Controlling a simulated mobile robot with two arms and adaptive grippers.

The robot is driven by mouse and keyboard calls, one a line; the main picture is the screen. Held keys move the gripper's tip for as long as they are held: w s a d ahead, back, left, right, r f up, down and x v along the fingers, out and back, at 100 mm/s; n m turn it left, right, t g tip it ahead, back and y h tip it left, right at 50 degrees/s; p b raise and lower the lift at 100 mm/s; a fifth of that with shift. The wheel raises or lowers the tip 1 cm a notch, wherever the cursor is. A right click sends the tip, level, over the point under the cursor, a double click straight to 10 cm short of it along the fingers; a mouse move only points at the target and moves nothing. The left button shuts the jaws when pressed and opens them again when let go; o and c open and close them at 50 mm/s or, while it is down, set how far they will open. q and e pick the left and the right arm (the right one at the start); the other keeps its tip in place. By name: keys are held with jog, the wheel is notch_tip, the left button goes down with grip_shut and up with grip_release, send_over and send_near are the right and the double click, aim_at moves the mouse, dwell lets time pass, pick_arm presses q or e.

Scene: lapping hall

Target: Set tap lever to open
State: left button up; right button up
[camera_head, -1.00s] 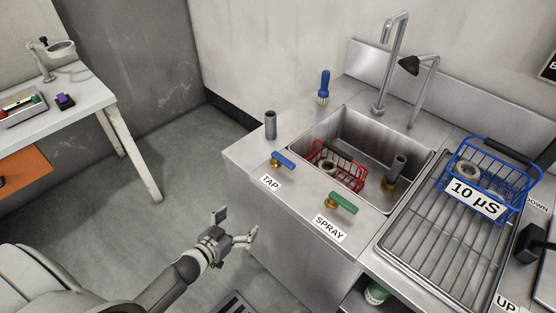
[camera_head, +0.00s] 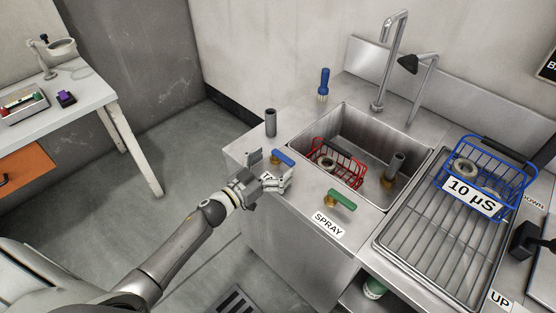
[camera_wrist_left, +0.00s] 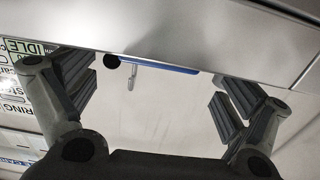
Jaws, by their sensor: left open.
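The blue tap lever (camera_head: 284,158) sits on a brass base on the sink counter's front left, above the TAP label (camera_head: 266,177), which my left gripper mostly covers. My left gripper (camera_head: 270,171) is open and empty at the counter's front edge, just in front of the lever. My right gripper is not in view.
A green SPRAY lever (camera_head: 342,200) stands to the right. A grey cylinder (camera_head: 270,123) stands behind the tap lever. The sink holds a red basket (camera_head: 338,165). A blue basket (camera_head: 484,186) sits on the drain rack (camera_head: 432,243). Open floor lies left.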

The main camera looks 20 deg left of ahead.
pick_arm(q)
jog(key=shift+x, duration=0.9)
